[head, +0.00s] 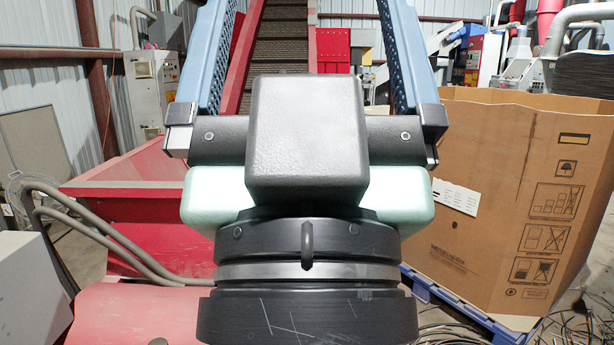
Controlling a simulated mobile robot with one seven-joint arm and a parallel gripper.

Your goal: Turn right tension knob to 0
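My gripper (305,15) fills the middle of the head view, seen from behind its dark housing. Its two blue perforated fingers stand wide apart at the left and right, and it is open. Their tips run up to or past the top edge of the picture. Only background shows in the gap between them. I cannot make out any tension knob in this view. My gripper's body hides much of the centre.
A red machine hopper (135,190) is at left, with an inclined conveyor (282,45) rising behind my gripper. Grey hoses (80,225) curve at lower left. A large cardboard box (510,175) stands on a blue pallet (450,300) at right. A grey control cabinet (150,90) stands behind. Loose cables lie at lower right.

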